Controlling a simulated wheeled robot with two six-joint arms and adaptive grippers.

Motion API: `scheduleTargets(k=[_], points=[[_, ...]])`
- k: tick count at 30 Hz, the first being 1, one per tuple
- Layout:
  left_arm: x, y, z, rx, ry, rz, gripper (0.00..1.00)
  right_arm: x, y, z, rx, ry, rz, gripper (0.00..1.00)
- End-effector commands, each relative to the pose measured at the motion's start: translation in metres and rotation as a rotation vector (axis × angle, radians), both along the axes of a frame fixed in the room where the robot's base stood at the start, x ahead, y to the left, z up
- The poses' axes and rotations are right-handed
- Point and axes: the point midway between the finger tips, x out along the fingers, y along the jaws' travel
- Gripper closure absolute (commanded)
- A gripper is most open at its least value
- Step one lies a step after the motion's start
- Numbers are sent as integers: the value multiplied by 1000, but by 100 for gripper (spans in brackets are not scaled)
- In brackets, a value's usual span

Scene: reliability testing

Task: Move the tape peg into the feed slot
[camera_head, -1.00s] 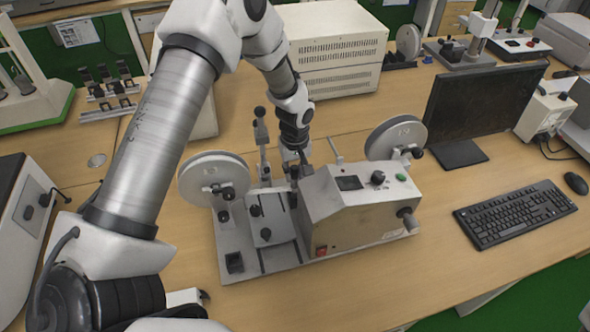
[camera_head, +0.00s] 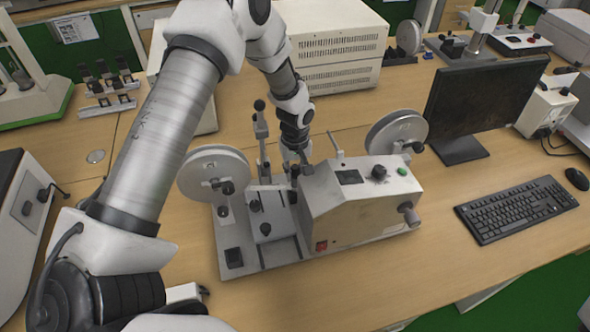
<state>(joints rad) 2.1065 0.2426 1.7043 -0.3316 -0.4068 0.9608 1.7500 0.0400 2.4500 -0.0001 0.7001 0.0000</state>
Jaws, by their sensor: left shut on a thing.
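A tape machine with a light grey housing (camera_head: 345,215) stands on the desk at the picture's centre. My left arm comes in from the left, arches over, and reaches down behind the machine. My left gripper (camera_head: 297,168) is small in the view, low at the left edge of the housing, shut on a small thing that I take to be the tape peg. The peg itself is too small and hidden to make out. The feed slot cannot be told clearly; the gripper is near the tape track (camera_head: 270,218) on the base plate. My right gripper is not in view.
Tape reels stand left (camera_head: 214,173) and right (camera_head: 397,132) of the housing. A thin upright post (camera_head: 261,135) stands close left of the gripper. A monitor (camera_head: 487,92), keyboard (camera_head: 517,208) and mouse (camera_head: 577,179) are at the right. The desk before the machine is clear.

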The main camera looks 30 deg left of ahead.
Motion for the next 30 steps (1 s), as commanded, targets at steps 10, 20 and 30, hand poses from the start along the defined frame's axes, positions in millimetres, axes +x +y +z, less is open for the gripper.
scheduleTargets(k=[10,20,30], points=[[0,0,-3,0,0,0,100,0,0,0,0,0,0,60],[0,0,-3,0,0,0,47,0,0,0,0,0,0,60],[0,0,-3,0,0,0,18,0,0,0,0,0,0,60]])
